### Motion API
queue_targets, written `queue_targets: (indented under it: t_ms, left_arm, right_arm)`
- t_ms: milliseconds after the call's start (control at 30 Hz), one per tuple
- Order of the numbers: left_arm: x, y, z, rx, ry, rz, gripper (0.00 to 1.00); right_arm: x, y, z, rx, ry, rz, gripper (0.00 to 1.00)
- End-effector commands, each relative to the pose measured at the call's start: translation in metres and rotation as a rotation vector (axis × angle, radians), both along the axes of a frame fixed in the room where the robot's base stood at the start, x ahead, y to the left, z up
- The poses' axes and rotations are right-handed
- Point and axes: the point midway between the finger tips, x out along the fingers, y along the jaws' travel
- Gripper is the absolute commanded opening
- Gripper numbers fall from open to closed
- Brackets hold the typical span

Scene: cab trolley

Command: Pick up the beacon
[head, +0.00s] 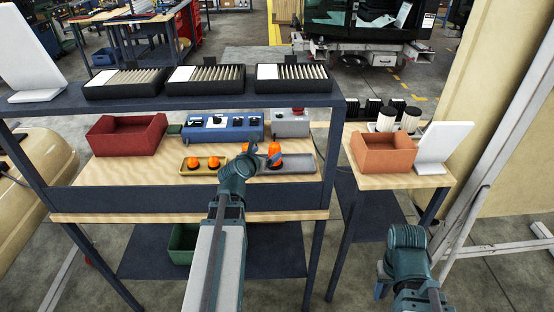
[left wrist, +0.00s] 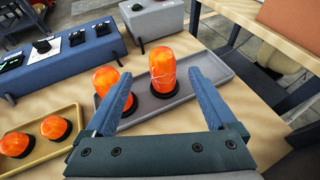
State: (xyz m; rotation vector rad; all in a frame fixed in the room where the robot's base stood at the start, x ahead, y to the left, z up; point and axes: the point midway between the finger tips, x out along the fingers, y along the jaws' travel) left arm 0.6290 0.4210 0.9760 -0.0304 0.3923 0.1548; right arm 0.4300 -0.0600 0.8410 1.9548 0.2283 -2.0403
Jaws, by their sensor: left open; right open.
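Two tall orange beacons with dark bases stand upright on a grey tray (head: 300,163). In the left wrist view the right one (left wrist: 166,68), with a wire guard, lies between my open finger lines; the left one (left wrist: 104,80) is partly behind the left finger. Two short orange beacons (left wrist: 54,128) sit on a yellow tray (head: 186,165) to the left. My left gripper (head: 264,156) is open and empty at the grey tray, partly hiding the tall beacons in the head view. My right gripper (head: 383,288) is low at the lower right, mostly hidden by its wrist, apart from the beacons.
A blue switch box (head: 222,127) and a grey box (head: 290,124) stand behind the trays. A red bin (head: 126,134) is at the left. A shelf (head: 200,99) with slotted holders spans above. An orange bin (head: 382,154) sits on the side table.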

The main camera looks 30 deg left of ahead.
Motion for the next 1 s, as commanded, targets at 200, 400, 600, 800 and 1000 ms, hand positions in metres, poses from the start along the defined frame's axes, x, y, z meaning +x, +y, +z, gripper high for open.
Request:
queue_targets:
  t_ms: [200, 400, 600, 800, 1000]
  left_arm:
    - [0.0, 0.0, -0.012, -0.001, -0.001, 0.002, 0.9]
    - [0.008, 0.002, -0.015, -0.001, -0.001, 0.0, 0.9]
    - [0.022, 0.004, -0.02, 0.001, -0.001, 0.001, 0.9]
    - [0.03, 0.004, -0.023, 0.0, 0.0, 0.0, 0.9]
    - [0.057, 0.006, -0.034, 0.0, 0.0, -0.001, 0.9]
  right_arm:
    - [0.0, 0.0, -0.012, 0.0, 0.0, 0.0, 0.5]
    - [0.0, 0.0, -0.015, 0.0, 0.0, 0.0, 0.5]
    - [0.0, 0.0, -0.021, 0.0, 0.0, 0.0, 0.5]
    - [0.0, 0.0, -0.023, 0.0, 0.0, 0.0, 0.5]
    - [0.0, 0.0, -0.034, 0.0, 0.0, 0.0, 0.5]
